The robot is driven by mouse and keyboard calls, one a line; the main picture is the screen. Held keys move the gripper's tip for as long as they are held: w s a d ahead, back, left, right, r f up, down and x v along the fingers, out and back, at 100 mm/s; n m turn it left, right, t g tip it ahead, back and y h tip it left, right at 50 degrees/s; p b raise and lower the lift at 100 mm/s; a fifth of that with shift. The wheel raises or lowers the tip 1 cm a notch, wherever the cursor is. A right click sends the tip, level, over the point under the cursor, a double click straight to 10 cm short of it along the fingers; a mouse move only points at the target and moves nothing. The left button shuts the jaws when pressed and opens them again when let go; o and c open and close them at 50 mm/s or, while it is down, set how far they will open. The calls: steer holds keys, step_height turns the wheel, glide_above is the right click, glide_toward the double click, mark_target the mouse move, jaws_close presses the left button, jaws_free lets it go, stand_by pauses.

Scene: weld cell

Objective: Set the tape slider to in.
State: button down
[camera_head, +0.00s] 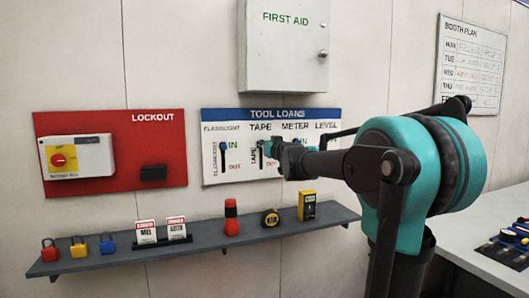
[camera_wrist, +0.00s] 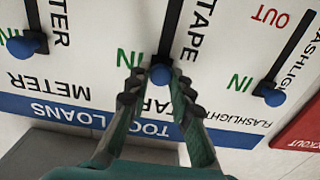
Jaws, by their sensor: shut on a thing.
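The TOOL LOANS board (camera_head: 215,184) hangs on the wall with several vertical sliders. My gripper (camera_head: 268,150) is at the tape slider and hides most of it in the head view. In the wrist view, which shows the board upside down, the blue tape slider knob (camera_wrist: 160,75) sits between the fingertips of my gripper (camera_wrist: 159,90), which is shut on it. The knob is at the end of its dark slot (camera_wrist: 174,25) beside the green IN label, nearest the board's title.
The flashlight knob (camera_wrist: 270,93) and meter knob (camera_wrist: 22,45) flank the tape slider, both near IN. A grey shelf (camera_head: 200,240) below holds padlocks, tags, a flashlight, a tape and a meter. The red LOCKOUT board (camera_head: 110,122) is left, the FIRST AID cabinet (camera_head: 285,55) above.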

steer(key=shift+w+r, duration=0.1)
steer(key=shift+r, duration=0.05)
steer(key=c, duration=1.3)
jaws_free()
steer(key=shift+c, duration=0.2)
steer(key=v, duration=1.2)
